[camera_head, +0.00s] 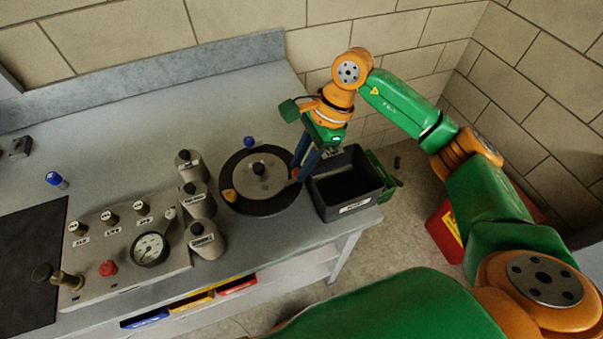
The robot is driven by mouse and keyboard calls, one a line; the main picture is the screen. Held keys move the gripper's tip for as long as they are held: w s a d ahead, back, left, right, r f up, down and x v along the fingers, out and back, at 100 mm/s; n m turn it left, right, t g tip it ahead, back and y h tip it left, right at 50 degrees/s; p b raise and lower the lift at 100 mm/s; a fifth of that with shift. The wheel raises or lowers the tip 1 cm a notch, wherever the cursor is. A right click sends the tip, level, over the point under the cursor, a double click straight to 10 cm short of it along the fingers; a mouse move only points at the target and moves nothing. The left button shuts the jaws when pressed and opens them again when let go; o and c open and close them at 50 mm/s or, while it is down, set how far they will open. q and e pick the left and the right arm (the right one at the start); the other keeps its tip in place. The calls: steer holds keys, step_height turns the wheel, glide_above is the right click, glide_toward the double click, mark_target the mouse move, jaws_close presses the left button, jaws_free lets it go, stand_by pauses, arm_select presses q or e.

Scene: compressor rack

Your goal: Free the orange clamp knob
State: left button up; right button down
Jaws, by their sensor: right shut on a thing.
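A round dark plate (258,206) with a grey lid and a black central knob (259,169) lies on the bench. The orange clamp knob (295,174) sits at the plate's right edge, small and mostly covered by the fingers. My right gripper (299,170) reaches down from the upper right, its fingers shut on this knob. A yellow-orange knob (228,195) is at the plate's left edge, and a blue knob (249,141) is at its back edge. My left gripper is not in view.
An open dark bin (355,206) stands close to the plate's right side. Several grey canisters (202,200) stand to its left. A control panel (118,278) with a gauge (150,249) is at the front left. The bench behind the plate is mostly clear.

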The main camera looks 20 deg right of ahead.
steer(key=n+b, duration=0.1)
steer(key=n+g+b, duration=0.1)
steer(key=shift+w+f+n, duration=0.1)
steer(key=shift+w+n, duration=0.15)
steer(key=shift+n, duration=0.15)
steer(key=shift+n+g+b, duration=0.3)
steer(key=shift+n+b, duration=0.2)
steer(key=shift+n, duration=0.4)
steer(key=shift+w+a+n+g+h, duration=0.15)
steer(key=shift+n+g+h, duration=0.3)
steer(key=shift+n, duration=0.75)
steer(key=shift+r+n+g+h, duration=0.2)
steer(key=shift+n+g+h, duration=0.15)
steer(key=shift+n, duration=1.05)
steer(key=c, duration=0.7)
jaws_free()
steer(key=shift+o, duration=0.2)
steer(key=shift+f, duration=0.1)
